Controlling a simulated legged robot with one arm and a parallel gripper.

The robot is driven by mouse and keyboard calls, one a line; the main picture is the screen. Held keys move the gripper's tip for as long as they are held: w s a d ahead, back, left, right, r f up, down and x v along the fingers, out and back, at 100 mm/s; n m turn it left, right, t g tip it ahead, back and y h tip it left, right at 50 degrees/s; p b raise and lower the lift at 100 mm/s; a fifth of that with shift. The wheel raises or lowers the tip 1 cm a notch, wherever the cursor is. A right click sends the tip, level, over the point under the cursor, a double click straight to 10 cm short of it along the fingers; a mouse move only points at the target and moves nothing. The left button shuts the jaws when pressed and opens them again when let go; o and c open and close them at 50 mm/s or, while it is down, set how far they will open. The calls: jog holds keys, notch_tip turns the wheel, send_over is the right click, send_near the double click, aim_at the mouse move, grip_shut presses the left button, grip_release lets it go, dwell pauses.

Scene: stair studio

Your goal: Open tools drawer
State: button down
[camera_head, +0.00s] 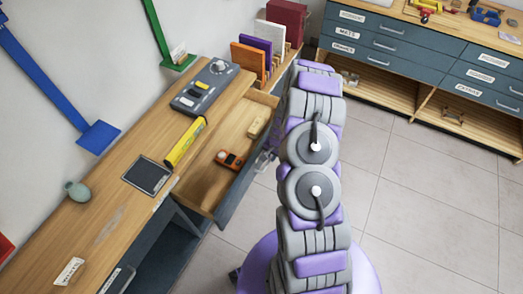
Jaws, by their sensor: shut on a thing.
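A drawer (204,188) under the left workbench (103,232) stands pulled out, its wooden inside showing from above. An orange and black device (229,159) and a pale wooden block (258,122) lie in it. Its dark front panel (232,200) faces right, and any label on it is out of sight. My gripper (264,161) is at the outer side of this front, partly hidden by my arm. It is shut, apparently on the drawer handle, which I cannot see clearly.
A yellow level (186,141), a dark tablet (147,175) and a grey control box (206,86) lie on the bench. Upright folders (249,62) stand behind. A labelled drawer cabinet (395,45) stands at the back right. Tiled floor (420,200) is clear on the right.

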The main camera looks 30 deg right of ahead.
jog(key=shift+s+d+f, duration=0.1)
jog(key=shift+s+d, duration=0.15)
jog(key=shift+s, duration=0.55)
jog(key=c, duration=1.2)
grip_release()
jog(key=shift+w+d, duration=0.1)
jog(key=shift+w, duration=0.1)
jog(key=shift+o, duration=0.2)
jog(key=shift+d, duration=0.1)
notch_tip(320, 180, up, 17)
jog(key=s+d+p, duration=0.2)
jog(key=p, duration=0.1)
jog(key=shift+s, duration=0.25)
